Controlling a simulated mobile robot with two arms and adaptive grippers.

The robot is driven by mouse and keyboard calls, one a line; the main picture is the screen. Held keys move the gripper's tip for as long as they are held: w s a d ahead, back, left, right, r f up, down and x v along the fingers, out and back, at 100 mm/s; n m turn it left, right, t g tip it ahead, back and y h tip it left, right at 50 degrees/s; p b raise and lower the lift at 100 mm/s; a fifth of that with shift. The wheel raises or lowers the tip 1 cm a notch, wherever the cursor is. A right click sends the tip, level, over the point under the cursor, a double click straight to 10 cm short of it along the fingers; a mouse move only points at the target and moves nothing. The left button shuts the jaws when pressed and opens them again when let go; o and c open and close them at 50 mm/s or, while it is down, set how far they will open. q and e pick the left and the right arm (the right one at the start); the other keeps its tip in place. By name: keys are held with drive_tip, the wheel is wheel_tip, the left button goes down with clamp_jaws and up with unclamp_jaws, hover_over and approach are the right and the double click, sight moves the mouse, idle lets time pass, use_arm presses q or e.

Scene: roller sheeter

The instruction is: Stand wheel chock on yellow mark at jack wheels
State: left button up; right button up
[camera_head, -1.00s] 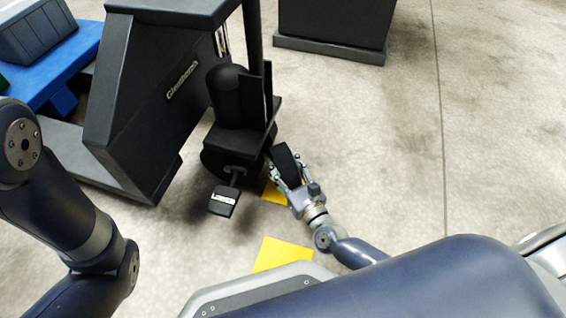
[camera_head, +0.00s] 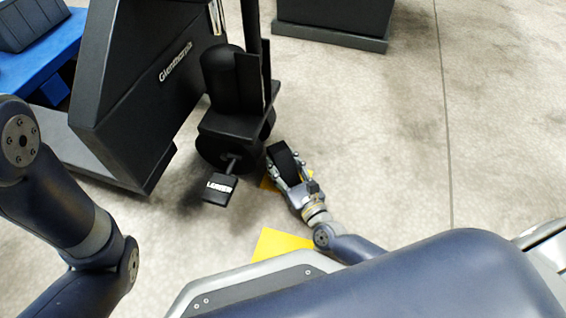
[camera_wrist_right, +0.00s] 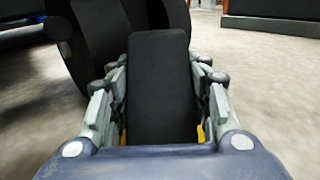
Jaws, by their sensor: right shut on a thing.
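The black wheel chock (camera_head: 284,160) is held in my right gripper (camera_head: 289,170), beside the black pallet jack (camera_head: 222,85) and its wheels (camera_head: 222,152). In the right wrist view the chock (camera_wrist_right: 160,85) fills the space between the fingers, with a black wheel (camera_wrist_right: 95,45) just beyond it. I cannot tell whether the chock touches the floor. My left arm shows at the left, but its gripper is out of view.
A second yellow patch (camera_head: 280,243) lies on the floor nearer me. A pedal marked LOWER (camera_head: 219,188) sticks out from the jack. A dark machine (camera_head: 145,90) stands at the left and a black cabinet (camera_head: 335,22) at the back. The floor at the right is clear.

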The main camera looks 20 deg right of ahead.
drive_tip(key=shift+f, duration=0.5)
drive_tip(key=o, duration=1.5)
drive_tip(key=shift+f, duration=0.15)
